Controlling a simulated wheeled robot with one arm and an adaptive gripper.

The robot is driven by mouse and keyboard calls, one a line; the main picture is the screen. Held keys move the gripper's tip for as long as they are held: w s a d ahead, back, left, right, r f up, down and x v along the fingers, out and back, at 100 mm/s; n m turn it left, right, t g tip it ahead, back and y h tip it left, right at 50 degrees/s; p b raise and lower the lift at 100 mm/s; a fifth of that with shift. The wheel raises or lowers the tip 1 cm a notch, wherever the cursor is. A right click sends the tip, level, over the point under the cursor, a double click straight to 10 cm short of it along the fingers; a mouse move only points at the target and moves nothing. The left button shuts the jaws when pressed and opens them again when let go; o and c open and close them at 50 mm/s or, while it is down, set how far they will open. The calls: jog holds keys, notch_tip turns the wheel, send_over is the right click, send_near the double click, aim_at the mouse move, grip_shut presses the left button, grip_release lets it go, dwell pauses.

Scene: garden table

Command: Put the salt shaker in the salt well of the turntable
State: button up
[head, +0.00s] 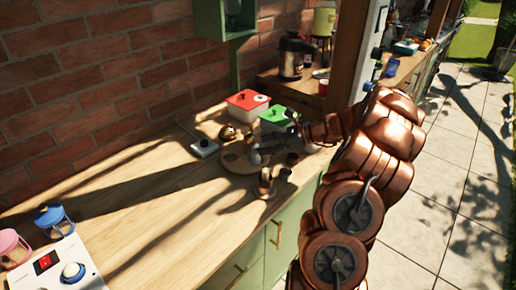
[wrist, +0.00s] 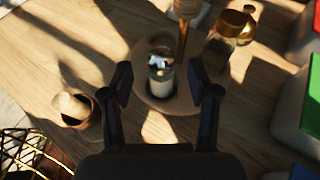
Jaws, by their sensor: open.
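My gripper (wrist: 160,82) is open in the wrist view, one dark finger on each side of a clear shaker. This salt shaker (wrist: 160,68) has a shiny metal top and pale contents. It stands over the round wooden turntable (wrist: 178,103); I cannot tell whether its base sits in a well. The fingers do not visibly press on it. In the head view my gripper (head: 262,153) is low over the turntable (head: 232,162), and the shaker is not clearly distinguishable there. A gold-lidded jar (wrist: 226,38) stands at the turntable's upper right in the wrist view.
A red-lidded box (head: 247,104) and a green-lidded box (head: 277,119) stand behind the turntable. A small brown vessel (head: 266,187) stands in front.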

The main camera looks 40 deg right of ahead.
jog(key=b+v, duration=0.1)
jog(key=v, duration=0.8)
jog(key=s+a+r+n+g, duration=0.1)
jog(key=s+a+n+g, duration=0.2)
jog(key=a, duration=0.6)
jog(key=s+a+r+n+g+h, duration=0.15)
jog(key=a+n, duration=0.35)
jog(key=a, duration=0.5)
jog(key=s+a+r+n+g, duration=0.15)
jog(key=a+n+g, duration=0.3)
jog(key=a, duration=0.45)
jog(key=s+a+f+n+g+h, duration=0.1)
jog(key=s+a+n+h, duration=0.1)
jog(key=s+a+n, duration=0.3)
jog(key=s+a+f+n+g+h, duration=0.1)
jog(key=s+a+n+h, duration=0.1)
jog(key=s, duration=0.5)
jog(key=s+d+f+n+h, duration=0.2)
jog(key=s+n+h, duration=0.2)
jog(key=s+n, duration=0.3)
jog(key=s, duration=0.5)
jog(key=shift+d+f, duration=0.25)
jog(key=shift+f, duration=0.15)
jog(key=shift+h, duration=0.25)
